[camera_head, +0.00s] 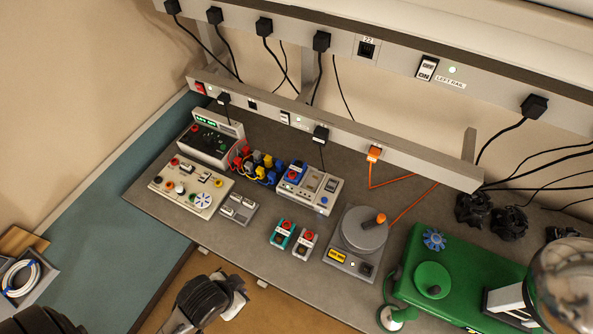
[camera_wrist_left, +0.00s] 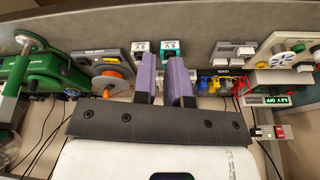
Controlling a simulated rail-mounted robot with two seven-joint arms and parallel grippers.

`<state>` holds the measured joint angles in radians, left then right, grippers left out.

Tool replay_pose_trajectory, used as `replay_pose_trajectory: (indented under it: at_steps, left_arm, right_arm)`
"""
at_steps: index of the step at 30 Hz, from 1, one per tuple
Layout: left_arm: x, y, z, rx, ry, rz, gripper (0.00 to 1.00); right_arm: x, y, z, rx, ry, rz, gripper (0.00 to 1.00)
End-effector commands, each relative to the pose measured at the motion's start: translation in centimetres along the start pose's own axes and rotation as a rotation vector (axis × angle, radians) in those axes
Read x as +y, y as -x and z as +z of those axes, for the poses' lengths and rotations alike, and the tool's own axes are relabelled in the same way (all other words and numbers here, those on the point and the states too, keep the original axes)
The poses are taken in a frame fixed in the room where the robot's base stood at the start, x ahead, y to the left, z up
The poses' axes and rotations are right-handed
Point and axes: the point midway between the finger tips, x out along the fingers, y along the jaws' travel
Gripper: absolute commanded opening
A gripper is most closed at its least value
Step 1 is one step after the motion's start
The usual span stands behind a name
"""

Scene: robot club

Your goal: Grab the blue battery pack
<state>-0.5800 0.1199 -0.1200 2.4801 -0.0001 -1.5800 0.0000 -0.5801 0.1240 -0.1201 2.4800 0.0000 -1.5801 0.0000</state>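A blue block with a red spot, apparently the blue battery pack (camera_head: 296,172), sits in the left bay of a pale charger-like unit (camera_head: 325,205) on the bench in the head view. I cannot pick it out in the left wrist view, where my fingers block part of the bench. My left gripper (camera_wrist_left: 166,75) shows two purple fingers, apart, with nothing visible between them. In the head view a dark wrist part of mine (camera_head: 205,300) is at the bench's front edge, apart from the pack; its fingertips are not clear there. My right gripper is not in view.
A teal-and-red pack (camera_head: 282,233) and a grey-and-red pack (camera_head: 305,242) stand in front of the unit. Coloured leads (camera_head: 257,167) and a control panel (camera_head: 191,187) lie left. A turntable-like device (camera_head: 364,231) and green machine (camera_head: 450,285) stand right. A power rail (camera_head: 420,160) runs behind.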

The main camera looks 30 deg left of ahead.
Motion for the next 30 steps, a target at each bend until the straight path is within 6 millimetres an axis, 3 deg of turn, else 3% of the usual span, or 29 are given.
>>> replay_pose_trajectory:
  at_steps: [2,23,30]
  left_arm:
    - [0.00,0.00,0.00,0.000,0.000,0.000,0.20]
    - [0.00,0.00,0.00,0.000,0.000,0.000,0.87]
    - [-0.01,-0.06,-0.03,0.001,0.000,0.000,0.89]
  right_arm:
    - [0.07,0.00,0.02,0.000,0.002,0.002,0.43]
    - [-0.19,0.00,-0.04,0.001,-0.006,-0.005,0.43]
    - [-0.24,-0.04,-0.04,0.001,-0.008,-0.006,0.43]
